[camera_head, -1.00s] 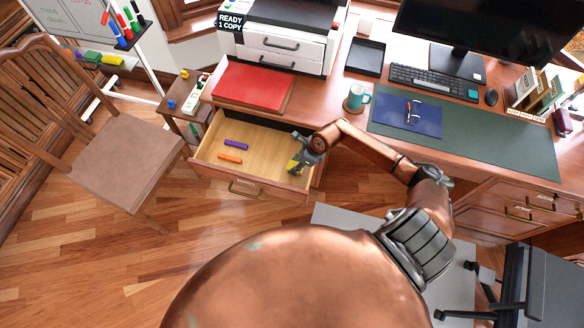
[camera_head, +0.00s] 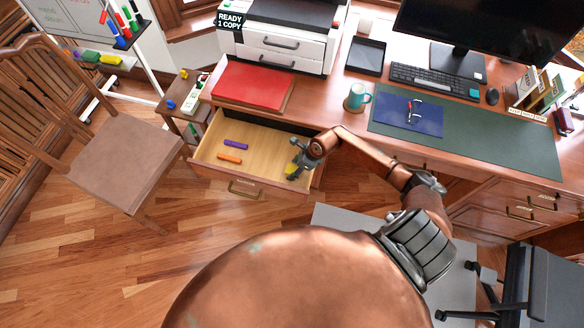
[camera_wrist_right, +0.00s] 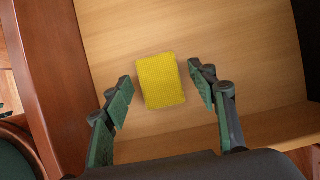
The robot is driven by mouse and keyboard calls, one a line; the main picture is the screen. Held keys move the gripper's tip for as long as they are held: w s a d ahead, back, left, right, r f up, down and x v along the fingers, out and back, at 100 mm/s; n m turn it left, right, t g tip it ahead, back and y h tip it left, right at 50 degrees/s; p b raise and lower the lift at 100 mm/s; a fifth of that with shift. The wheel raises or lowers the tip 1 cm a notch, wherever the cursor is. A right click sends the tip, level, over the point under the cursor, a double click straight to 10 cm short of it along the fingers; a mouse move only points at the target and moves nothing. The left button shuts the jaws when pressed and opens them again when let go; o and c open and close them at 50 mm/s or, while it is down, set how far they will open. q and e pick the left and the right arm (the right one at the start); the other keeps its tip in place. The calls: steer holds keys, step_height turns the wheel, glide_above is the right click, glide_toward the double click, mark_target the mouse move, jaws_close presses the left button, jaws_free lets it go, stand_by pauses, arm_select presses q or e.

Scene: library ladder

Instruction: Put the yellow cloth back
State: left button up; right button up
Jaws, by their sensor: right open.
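The yellow cloth (camera_wrist_right: 161,81) lies flat on the drawer floor, seen in the right wrist view between the two open fingers. In the head view only a small yellow patch of it (camera_head: 290,169) shows beside my gripper. My right gripper (camera_wrist_right: 160,84) is open and empty, its fingers on either side of the cloth and apart from it. In the head view the right gripper (camera_head: 296,165) is over the right end of the open drawer (camera_head: 228,180). My left gripper is not in view.
A purple marker (camera_head: 236,144) and an orange marker (camera_head: 230,157) lie in the drawer's left part. A wooden chair (camera_head: 120,160) stands at left.

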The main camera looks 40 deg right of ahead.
steer(key=shift+r, duration=0.15)
steer(key=p+v, duration=0.2)
steer(key=v, duration=1)
steer(key=shift+c, duration=0.4)
stand_by(0.8)
